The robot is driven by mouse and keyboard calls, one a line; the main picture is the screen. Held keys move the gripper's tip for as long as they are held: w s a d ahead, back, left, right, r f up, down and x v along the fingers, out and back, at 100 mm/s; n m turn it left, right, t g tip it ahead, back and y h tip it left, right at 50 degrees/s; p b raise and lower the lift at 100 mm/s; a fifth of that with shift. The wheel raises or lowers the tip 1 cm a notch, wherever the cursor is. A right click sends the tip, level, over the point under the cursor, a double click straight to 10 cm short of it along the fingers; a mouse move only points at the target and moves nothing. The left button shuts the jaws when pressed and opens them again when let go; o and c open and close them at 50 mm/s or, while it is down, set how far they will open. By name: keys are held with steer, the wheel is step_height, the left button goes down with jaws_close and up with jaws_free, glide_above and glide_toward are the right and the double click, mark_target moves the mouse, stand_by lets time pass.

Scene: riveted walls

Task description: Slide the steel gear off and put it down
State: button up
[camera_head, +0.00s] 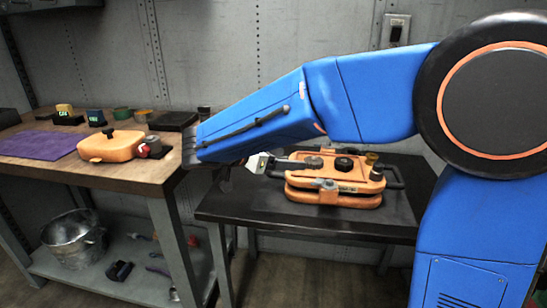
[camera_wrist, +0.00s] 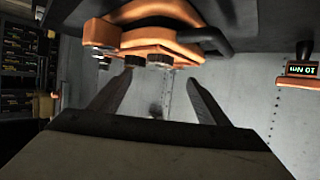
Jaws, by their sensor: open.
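An orange gear housing (camera_head: 335,188) sits on the dark low table in the head view. Its top carries a greyish round part (camera_head: 314,161), a black round part (camera_head: 344,163) and a brass-coloured part (camera_head: 372,158). I cannot tell for sure which is the steel gear. In the wrist view the housing (camera_wrist: 160,47) appears at the top, with two small dark round parts (camera_wrist: 134,61) (camera_wrist: 160,60) on its near side. My gripper (camera_wrist: 160,78) is open and empty, its fingers apart and pointing toward these parts.
The dark table (camera_head: 240,207) has bare room left of the housing. A wooden bench (camera_head: 60,175) at left holds a purple mat (camera_head: 40,146), an orange cover (camera_head: 108,147) and several small parts. A metal bucket (camera_head: 74,240) stands on its lower shelf.

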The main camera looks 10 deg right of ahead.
mark_target(312, 159)
steer(key=x, duration=0.9)
steer(key=shift+w+d, duration=0.25)
steer(key=shift+d, duration=0.1)
steer(key=shift+c, duration=0.3)
jaws_close()
steer(key=shift+r, duration=2.45)
steer(key=shift+f, duration=2.35)
